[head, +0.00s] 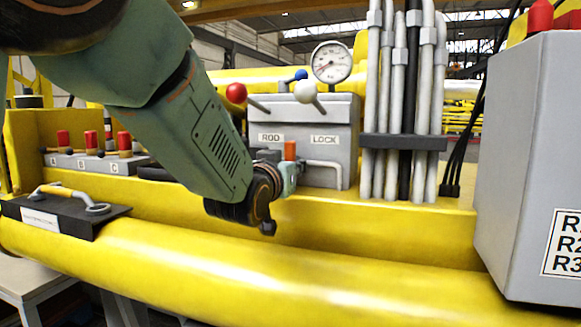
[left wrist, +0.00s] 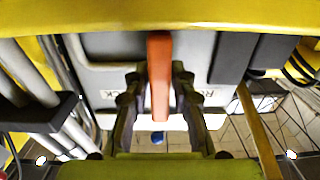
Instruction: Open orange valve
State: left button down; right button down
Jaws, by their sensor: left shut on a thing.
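The orange valve (head: 290,150) is a small upright orange handle on the front of the grey box marked ROD LOCK (head: 325,120). My left gripper (head: 284,180) is at it, coming in from the left, with its fingers partly hidden behind the wrist. In the left wrist view the orange handle (left wrist: 160,65) runs lengthwise between the two dark fingers of my left gripper (left wrist: 157,88). The gripper is shut on the handle. The valve's base is hidden. My right gripper is not in view.
Red-ball (head: 236,93) and white-ball (head: 305,92) levers and a pressure gauge (head: 332,62) stand above the box. Grey pipes (head: 400,100) rise close on the right, with a large grey cabinet (head: 530,150) beyond. A yellow boom (head: 300,250) crosses in front. Red switches (head: 91,138) sit left.

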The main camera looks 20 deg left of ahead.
pick_arm(q)
jog(key=shift+f, duration=0.1)
jog(key=c, duration=1.2)
grip_release()
jog(key=shift+s, duration=0.1)
jog(key=s, duration=0.7)
jog(key=shift+s+a, duration=0.1)
jog(key=shift+s, duration=0.1)
